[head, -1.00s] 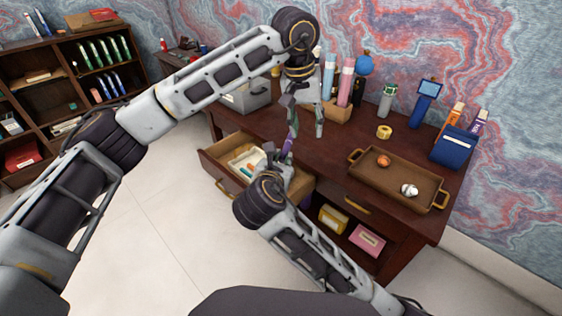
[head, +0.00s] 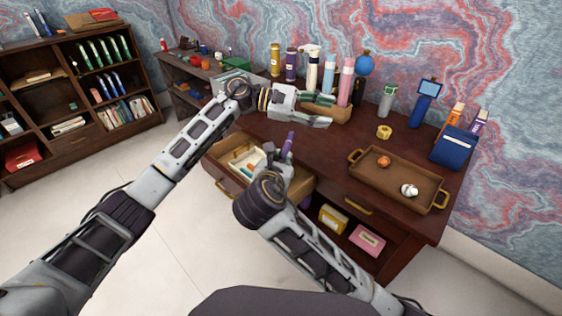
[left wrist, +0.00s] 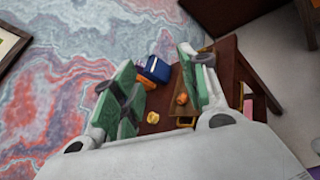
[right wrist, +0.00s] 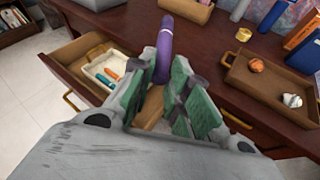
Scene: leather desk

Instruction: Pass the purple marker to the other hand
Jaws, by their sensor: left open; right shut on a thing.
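The purple marker (head: 289,143) stands roughly upright in my right gripper (head: 281,162), above the desk's front edge near the open drawer. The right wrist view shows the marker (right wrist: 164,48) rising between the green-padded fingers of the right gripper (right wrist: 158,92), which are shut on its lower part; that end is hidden. My left gripper (head: 326,112) is open and empty above the desk, behind and to the right of the marker and apart from it. In the left wrist view, the left gripper's fingers (left wrist: 160,75) are spread with nothing between them.
The open drawer (head: 222,178) holds a light tray with small coloured items. A brown tray (head: 400,170) with two small objects lies at the right. A yellow ring (head: 384,132) sits mid-desk.

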